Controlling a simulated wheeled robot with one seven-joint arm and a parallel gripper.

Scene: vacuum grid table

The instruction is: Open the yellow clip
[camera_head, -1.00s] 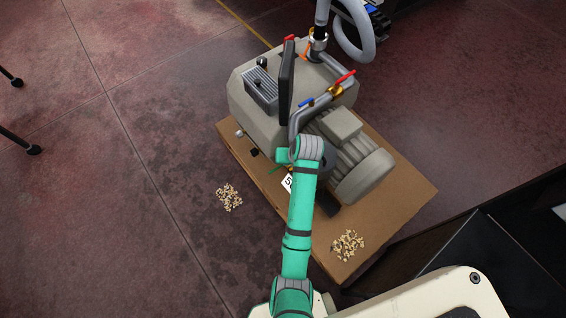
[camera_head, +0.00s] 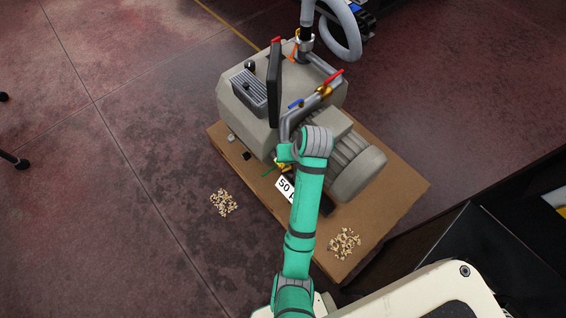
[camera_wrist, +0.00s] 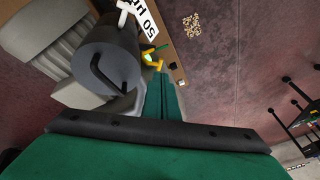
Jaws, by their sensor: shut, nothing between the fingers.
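The yellow clip (camera_wrist: 154,61) shows in the wrist view, low on the grey pump's side beside a white printed label (camera_wrist: 145,18) and a green part. In the head view a small bit of yellow (camera_head: 283,165) shows just beside my arm, above the label (camera_head: 286,189). My gripper (camera_wrist: 162,80) is shut and empty in the wrist view. Its green fingertips lie just below the clip in the picture; I cannot tell whether they touch it. In the head view my own arm hides most of the gripper.
The grey pump (camera_head: 243,108) stands on a brown board (camera_head: 393,200). A valve with a red handle (camera_head: 332,77) and a grey hose (camera_head: 345,35) are at its top. Small piles of chips lie on the floor (camera_head: 223,202) and the board (camera_head: 345,243). Open floor is at left.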

